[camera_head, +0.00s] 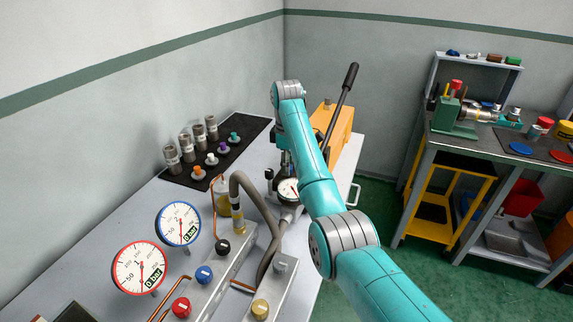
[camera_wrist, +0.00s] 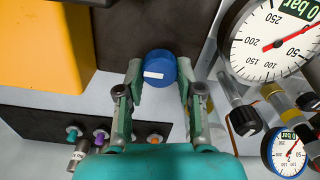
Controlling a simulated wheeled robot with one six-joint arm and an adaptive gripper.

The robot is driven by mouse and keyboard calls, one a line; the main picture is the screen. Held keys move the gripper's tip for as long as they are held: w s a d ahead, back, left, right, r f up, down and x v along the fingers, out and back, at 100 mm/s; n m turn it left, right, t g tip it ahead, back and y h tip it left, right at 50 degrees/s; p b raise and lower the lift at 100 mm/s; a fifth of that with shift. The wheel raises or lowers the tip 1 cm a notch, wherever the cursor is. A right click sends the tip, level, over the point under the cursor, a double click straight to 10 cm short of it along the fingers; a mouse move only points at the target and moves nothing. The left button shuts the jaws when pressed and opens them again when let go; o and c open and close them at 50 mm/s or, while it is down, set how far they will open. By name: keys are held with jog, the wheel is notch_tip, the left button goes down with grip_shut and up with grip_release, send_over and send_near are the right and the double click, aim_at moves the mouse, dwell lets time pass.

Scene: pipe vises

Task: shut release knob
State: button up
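A round blue knob with a white stripe (camera_wrist: 160,68), which I take to be the release knob, shows in the wrist view beside the orange pump body. My gripper (camera_wrist: 160,75) has its two fingers spread, one on each side of this knob. The fingertips are near its sides, and I see no clear contact. In the head view my arm covers this knob and most of my gripper. The orange pump (camera_head: 340,125) stands behind my arm, with its long dark lever (camera_head: 343,105) slanting up to the right.
A pump gauge (camera_wrist: 272,40) stands close to the right of my gripper in the wrist view. A black mat (camera_head: 222,150) with metal fittings and coloured plugs lies at the back left. Red-rimmed (camera_head: 139,268) and blue-rimmed (camera_head: 179,223) gauges, hoses and valve knobs fill the front bench.

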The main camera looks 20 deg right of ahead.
jog(key=c, duration=0.3)
jog(key=m, duration=0.3)
jog(key=shift+m, duration=0.4)
jog(key=m, duration=0.4)
jog(key=shift+m, duration=0.3)
jog(key=m, duration=0.5)
jog(key=shift+m, duration=2.3)
